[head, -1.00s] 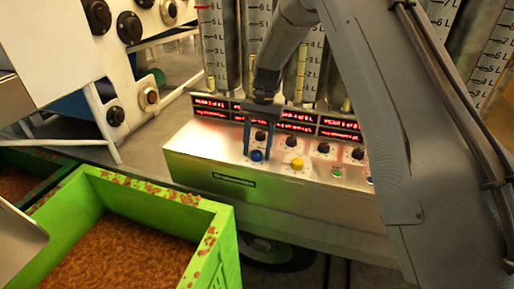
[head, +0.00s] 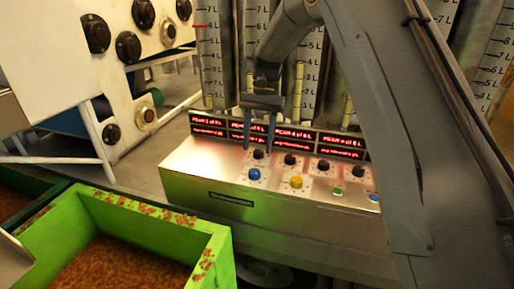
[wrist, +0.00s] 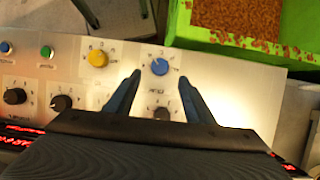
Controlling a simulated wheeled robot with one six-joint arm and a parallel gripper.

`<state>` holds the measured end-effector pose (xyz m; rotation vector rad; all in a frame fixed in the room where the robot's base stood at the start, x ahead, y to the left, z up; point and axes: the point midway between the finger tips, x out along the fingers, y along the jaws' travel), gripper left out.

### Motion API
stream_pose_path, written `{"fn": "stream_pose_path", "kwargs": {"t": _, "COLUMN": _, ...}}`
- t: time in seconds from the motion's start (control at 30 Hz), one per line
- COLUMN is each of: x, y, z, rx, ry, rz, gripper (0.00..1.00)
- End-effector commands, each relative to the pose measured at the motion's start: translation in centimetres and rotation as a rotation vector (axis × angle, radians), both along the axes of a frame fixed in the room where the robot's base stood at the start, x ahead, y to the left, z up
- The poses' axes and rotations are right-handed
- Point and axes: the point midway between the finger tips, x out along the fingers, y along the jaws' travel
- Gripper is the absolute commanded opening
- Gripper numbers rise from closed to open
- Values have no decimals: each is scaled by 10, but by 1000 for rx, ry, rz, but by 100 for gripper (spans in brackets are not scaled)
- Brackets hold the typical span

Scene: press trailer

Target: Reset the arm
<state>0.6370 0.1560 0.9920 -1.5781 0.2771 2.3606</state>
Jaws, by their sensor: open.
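My gripper (head: 259,148) is open and empty above the control panel (head: 195,188), its two fingers pointing down in the head view. In the wrist view the two fingers (wrist: 160,80) stand apart, with a blue knob (wrist: 159,67) between and just beyond their tips. The same blue knob shows in the head view (head: 254,174), below the fingertips. A black knob (wrist: 162,113) lies between the fingers in the wrist view, partly hidden by the gripper body. A yellow knob (head: 296,181) is to the right of the blue one in the head view.
Red displays (head: 290,136) and tall graduated cylinders (head: 312,90) stand behind the panel. A green crate (head: 219,255) of brown grains is at front left. A white machine with black knobs (head: 128,46) is at back left.

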Motion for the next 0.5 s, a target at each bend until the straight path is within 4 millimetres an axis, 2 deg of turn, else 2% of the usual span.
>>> {"fn": "stream_pose_path", "kwargs": {"t": 0.27, "x": -5, "y": -6, "z": 1, "rx": -1, "ry": -14, "rz": 4, "gripper": 48}}
{"fn": "stream_pose_path", "kwargs": {"t": 0.37, "x": -19, "y": -21, "z": 1, "rx": -3, "ry": -49, "rz": 18, "gripper": 48}}
{"fn": "stream_pose_path", "kwargs": {"t": 0.5, "x": -54, "y": -54, "z": -2, "rx": -13, "ry": -134, "rz": 61, "gripper": 48}}
